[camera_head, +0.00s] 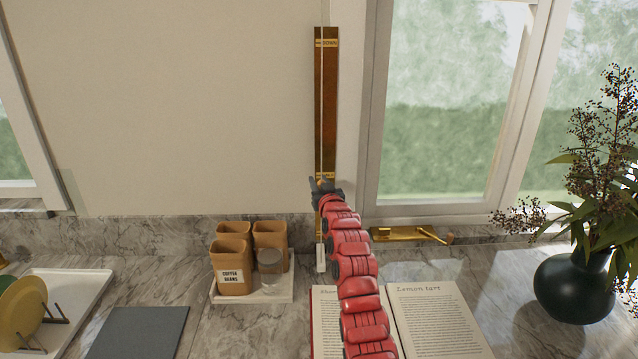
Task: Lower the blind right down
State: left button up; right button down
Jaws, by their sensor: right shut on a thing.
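A thin pale cord (322,110) hangs straight down in front of a tall brown board (328,100) on the wall. The board has a gold label (326,43) near its top that seems to read "DOWN", and another gold band near its lower end. My right gripper (322,186) is shut on the cord at the board's lower end; its fingers hide the exact grip. Below it the cord's line leads to a small white piece (320,258) near the counter. The window (455,100) to the right shows uncovered glass. No blind fabric is in view. My left gripper is not in view.
An open recipe book (435,315) lies under my red right arm. A white tray (255,296) with tan canisters (231,268) stands left of the cord. A brass window handle (405,234) is close on the right. A dark vase (572,288) with branches stands far right.

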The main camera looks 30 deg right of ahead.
jog(key=shift+r, duration=0.1)
dwell(0.8)
notch_tip(320, 180, up, 38)
jog(key=shift+r+p, duration=0.25)
jog(key=shift+p, duration=0.75)
jog(key=c, duration=0.6)
grip_release()
jog(key=shift+s, duration=0.1)
